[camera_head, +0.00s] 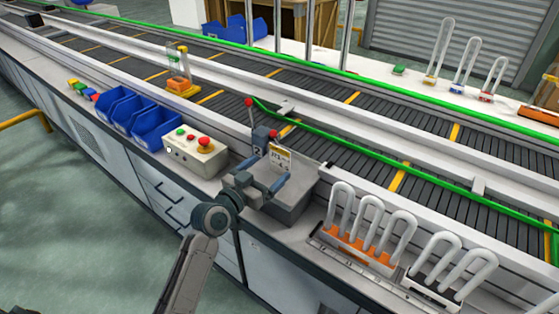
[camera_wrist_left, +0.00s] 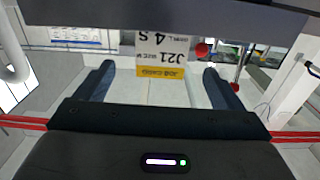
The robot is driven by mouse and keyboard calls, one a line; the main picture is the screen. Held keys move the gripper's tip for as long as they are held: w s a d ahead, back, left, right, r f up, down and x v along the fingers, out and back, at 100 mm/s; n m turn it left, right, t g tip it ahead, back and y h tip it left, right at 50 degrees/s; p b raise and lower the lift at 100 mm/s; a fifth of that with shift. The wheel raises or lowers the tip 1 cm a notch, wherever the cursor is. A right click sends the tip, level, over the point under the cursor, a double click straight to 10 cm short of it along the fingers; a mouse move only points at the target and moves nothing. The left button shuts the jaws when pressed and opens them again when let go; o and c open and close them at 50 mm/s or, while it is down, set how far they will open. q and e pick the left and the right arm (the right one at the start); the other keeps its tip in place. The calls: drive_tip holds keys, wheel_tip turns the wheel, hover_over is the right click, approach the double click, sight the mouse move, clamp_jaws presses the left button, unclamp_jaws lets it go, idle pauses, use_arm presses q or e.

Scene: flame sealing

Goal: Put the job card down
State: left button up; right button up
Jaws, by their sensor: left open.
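The job card (camera_head: 280,158) is a small white card with a yellow band and dark print. In the head view it stands tilted at the back of a grey station (camera_head: 292,208), beside a dark block marked 2 (camera_head: 259,140). In the left wrist view the card (camera_wrist_left: 160,52) appears upside down, its yellow band nearest me. My left gripper (camera_head: 265,174) is open just in front of the card. Its two fingers (camera_wrist_left: 158,85) are wide apart, with clear gaps on both sides of the card. What holds the card's lower edge is hidden. My right gripper is not in view.
A control box (camera_head: 194,154) with a red button and blue bins (camera_head: 143,114) stand left of the station. Racks of white U-shaped tubes (camera_head: 370,223) stand to its right. A red-knobbed lever (camera_head: 250,118) rises behind it, near the conveyor (camera_head: 330,93).

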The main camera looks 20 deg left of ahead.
sight(279, 159)
use_arm(q)
drive_tip(key=x, duration=0.4)
drive_tip(key=shift+w+f+p, duration=0.2)
drive_tip(key=shift+f+p, duration=0.05)
drive_tip(key=shift+p, duration=0.15)
drive_tip(key=shift+s+a, duration=0.1)
drive_tip(key=shift+c, duration=0.7)
drive_tip(key=c, duration=1)
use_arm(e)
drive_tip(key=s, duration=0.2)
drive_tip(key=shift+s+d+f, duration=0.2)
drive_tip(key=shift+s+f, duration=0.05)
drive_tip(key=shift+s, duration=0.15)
